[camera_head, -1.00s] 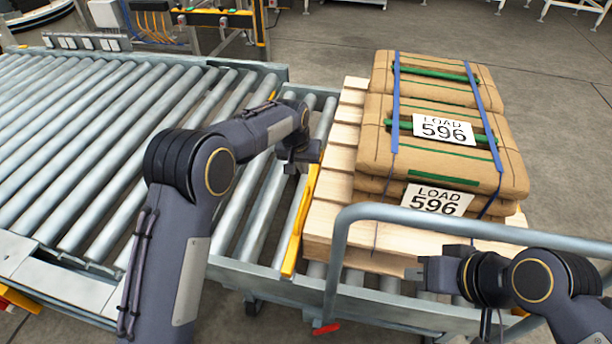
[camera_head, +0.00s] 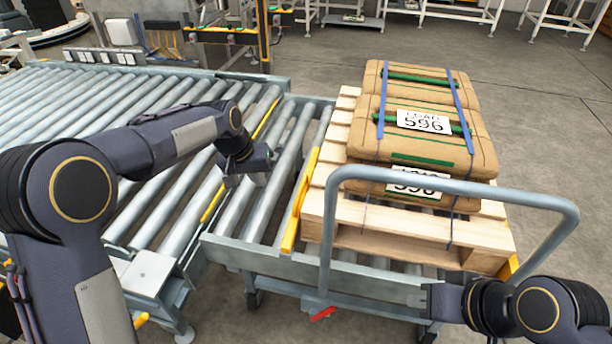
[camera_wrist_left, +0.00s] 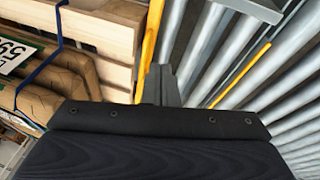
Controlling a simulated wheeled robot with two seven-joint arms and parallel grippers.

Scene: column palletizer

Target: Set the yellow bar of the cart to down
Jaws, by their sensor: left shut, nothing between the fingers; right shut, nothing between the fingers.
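The cart's yellow bar (camera_head: 299,203) runs along the cart's left end, between the pallet and the bare rollers beside it. It seems to stand above the rollers. In the left wrist view the bar (camera_wrist_left: 150,45) passes beside the fingertips. My left gripper (camera_head: 232,181) is shut and empty, over the rollers left of the bar and apart from it in the head view. Its fingers (camera_wrist_left: 166,85) also show in the wrist view. My right gripper (camera_head: 417,297) is shut and empty, near the front side of the cart (camera_head: 370,297), below its grey handle (camera_head: 455,187).
A wooden pallet (camera_head: 380,232) with strapped brown sacks (camera_head: 425,150) labelled LOAD 596 rests on the cart. A roller conveyor (camera_head: 110,95) adjoins at left, with another yellow bar (camera_head: 213,204) at its end. A red pedal (camera_head: 322,314) sits below the cart. Open floor lies right.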

